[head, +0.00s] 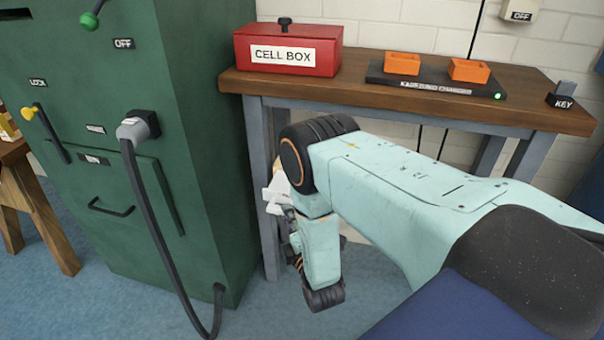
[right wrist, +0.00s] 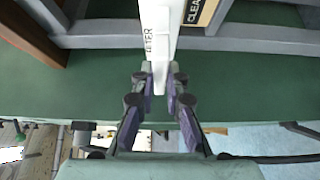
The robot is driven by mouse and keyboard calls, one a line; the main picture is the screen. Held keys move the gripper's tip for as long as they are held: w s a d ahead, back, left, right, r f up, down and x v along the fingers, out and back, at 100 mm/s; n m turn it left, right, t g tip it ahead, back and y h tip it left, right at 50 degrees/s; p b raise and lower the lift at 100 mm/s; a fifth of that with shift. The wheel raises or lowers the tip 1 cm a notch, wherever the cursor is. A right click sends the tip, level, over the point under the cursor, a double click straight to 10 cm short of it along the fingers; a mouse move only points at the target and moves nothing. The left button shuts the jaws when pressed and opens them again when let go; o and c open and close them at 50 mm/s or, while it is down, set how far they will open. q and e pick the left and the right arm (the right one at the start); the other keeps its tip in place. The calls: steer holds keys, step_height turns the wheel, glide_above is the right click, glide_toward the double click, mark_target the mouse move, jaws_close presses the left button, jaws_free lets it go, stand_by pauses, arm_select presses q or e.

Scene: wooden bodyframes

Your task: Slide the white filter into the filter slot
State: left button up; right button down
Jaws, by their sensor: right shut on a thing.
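The white filter (right wrist: 158,35) is held upright in the picture between the fingers of my right gripper (right wrist: 161,85) in the right wrist view. Part of its "FILTER" lettering shows. In the head view, a white piece of the filter (head: 277,187) shows left of my right arm, beside the green cabinet's right side. My right gripper (head: 283,207) is shut on it and mostly hidden by the arm there. I cannot make out the filter slot for certain in either view. My left gripper is in neither view.
The green cabinet (head: 215,130) stands at left, with a grey plug and hanging cable (head: 165,245) on its front. A wooden bench (head: 400,102) behind my arm carries a red cell box (head: 288,50) and a charger (head: 430,82). A "CLEAN" label (right wrist: 194,12) shows beside the filter.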

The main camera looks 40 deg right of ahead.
steer(key=shift+s+a+p, duration=0.55)
steer(key=shift+s+a, duration=0.8)
steer(key=shift+a, duration=0.25)
